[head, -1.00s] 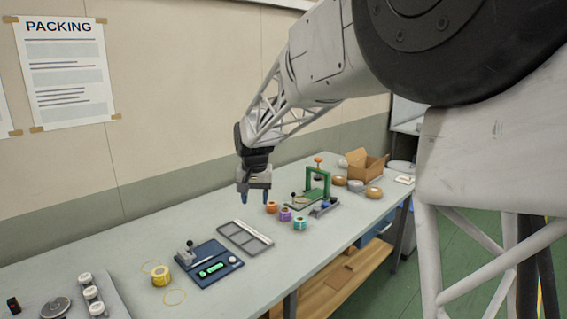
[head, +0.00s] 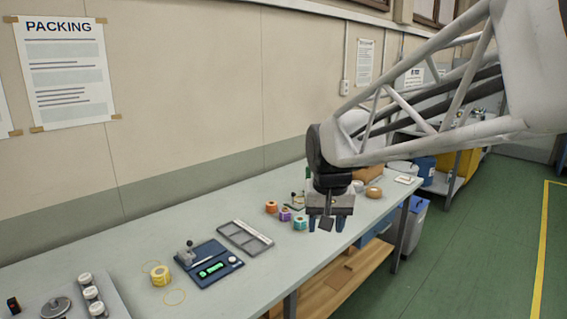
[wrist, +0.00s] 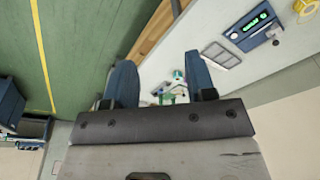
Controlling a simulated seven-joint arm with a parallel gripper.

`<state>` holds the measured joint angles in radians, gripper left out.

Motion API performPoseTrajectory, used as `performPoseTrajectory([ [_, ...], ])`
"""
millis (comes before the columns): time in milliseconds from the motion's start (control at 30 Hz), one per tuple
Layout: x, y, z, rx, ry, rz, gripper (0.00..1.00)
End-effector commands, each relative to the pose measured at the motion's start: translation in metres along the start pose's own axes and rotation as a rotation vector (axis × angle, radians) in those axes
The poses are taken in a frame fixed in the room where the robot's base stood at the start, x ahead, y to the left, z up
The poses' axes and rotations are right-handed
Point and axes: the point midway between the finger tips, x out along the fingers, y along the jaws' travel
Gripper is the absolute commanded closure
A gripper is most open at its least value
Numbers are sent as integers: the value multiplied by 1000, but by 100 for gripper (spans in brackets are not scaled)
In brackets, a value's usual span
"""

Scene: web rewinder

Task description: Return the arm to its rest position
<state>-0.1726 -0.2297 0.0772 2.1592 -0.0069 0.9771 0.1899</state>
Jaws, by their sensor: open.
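My gripper (head: 326,222) hangs in the air near the front edge of the bench in the head view, to the right of the small coloured rolls. Its two blue fingers point down and stand apart with nothing between them. In the wrist view my gripper (wrist: 162,80) also shows open and empty, with the bench and the green floor beyond it. My arm reaches in from the right and hides part of the bench's far end.
The bench (head: 120,240) holds a yellow roll (head: 160,275), a blue device (head: 209,264) with a green display, a grey tray (head: 245,238), and orange (head: 271,207), purple (head: 285,214) and teal (head: 300,223) rolls. Green floor (head: 440,270) lies open at the right.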

Motion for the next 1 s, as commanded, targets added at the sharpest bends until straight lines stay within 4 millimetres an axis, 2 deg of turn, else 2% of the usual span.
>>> performPoseTrajectory([
  [100,-4,17,28,2,11,2,49],
  [500,-3,61,118,4,40,12,49],
  [800,8,85,186,4,61,22,49],
  [1000,17,95,221,4,72,27,49],
])
